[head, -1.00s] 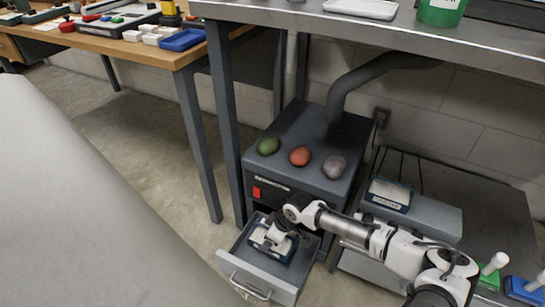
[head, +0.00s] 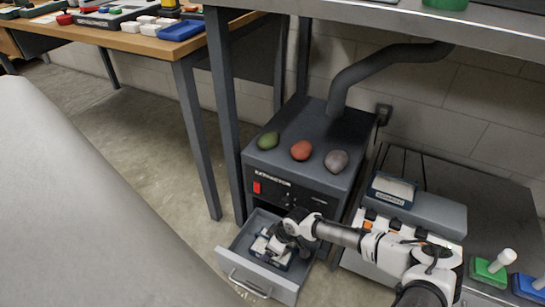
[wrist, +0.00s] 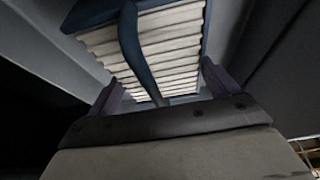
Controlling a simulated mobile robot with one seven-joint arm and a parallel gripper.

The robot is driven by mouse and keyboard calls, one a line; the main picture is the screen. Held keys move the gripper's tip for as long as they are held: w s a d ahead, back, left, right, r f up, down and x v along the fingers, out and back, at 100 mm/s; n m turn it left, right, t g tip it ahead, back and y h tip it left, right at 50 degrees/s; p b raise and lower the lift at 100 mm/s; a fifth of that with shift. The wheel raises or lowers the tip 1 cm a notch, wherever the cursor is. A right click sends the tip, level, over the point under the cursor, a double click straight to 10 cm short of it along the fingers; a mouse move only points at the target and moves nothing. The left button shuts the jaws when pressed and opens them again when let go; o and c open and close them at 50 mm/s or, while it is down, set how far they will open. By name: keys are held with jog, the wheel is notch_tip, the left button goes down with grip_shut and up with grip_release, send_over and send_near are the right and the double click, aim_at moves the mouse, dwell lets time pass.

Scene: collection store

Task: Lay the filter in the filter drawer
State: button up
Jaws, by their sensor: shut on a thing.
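The filter is a white pleated panel with a dark blue frame and a blue strap handle; in the wrist view the filter (wrist: 155,45) fills the top middle. In the head view part of the filter (head: 262,244) shows inside the open filter drawer (head: 238,276) of the dark extractor. My gripper (head: 278,245) reaches down into the drawer from the right and hides much of the filter. In the wrist view my gripper (wrist: 160,92) has the strap between its fingers and is shut on it. I cannot tell whether the filter touches the drawer floor.
The extractor (head: 262,212) stands under a metal bench, with green, red and grey stone-like lumps on top. A second framed panel (head: 393,190) rests on a grey box to the right. Green (head: 488,272) and blue handled blocks stand at the far right. A bench leg (head: 200,150) is left of the extractor.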

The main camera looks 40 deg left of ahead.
jog(key=o, duration=1)
jog(key=shift+c, duration=0.2)
jog(key=p+v, duration=0.4)
jog(key=v, duration=0.8)
jog(key=shift+r, duration=0.1)
